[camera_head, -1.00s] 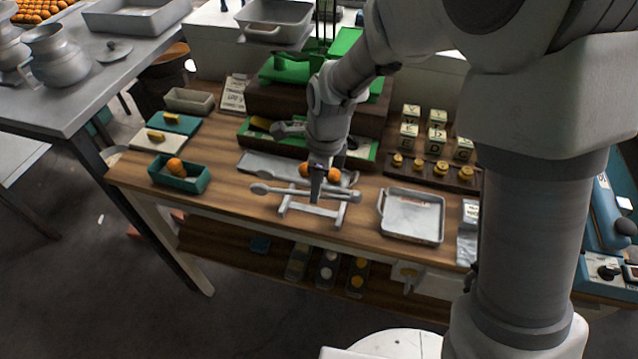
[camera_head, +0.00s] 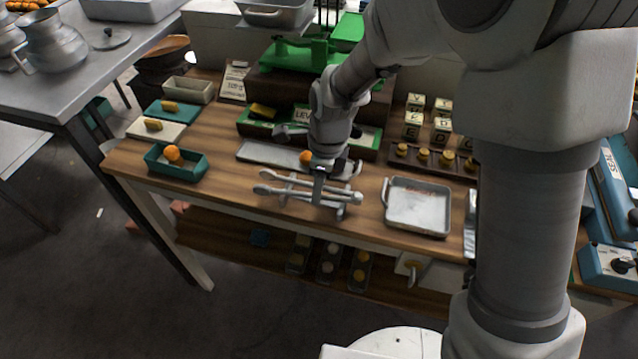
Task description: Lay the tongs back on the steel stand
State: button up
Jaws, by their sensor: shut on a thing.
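The grey metal tongs (camera_head: 290,182) lie crosswise in my gripper (camera_head: 318,197), with their two rounded ends to the left and the joined end to the right. My gripper points down and is shut on the tongs near their middle. The steel stand (camera_head: 341,211) is at the table's front edge, below and around the tongs in the picture. The tongs and gripper hide much of it. I cannot tell whether the tongs touch its bars.
A steel tray (camera_head: 418,222) stands close on the right. A flat grey tray (camera_head: 265,154) with an orange ball (camera_head: 306,157) lies behind. A teal box (camera_head: 185,170) with an orange ball is at left. Bare wood (camera_head: 228,170) lies between box and stand.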

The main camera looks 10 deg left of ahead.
jog(key=shift+f, duration=0.1)
dwell(0.5)
jog(key=o, duration=1)
jog(key=shift+r+p, duration=3)
jog(key=shift+r, duration=1.05)
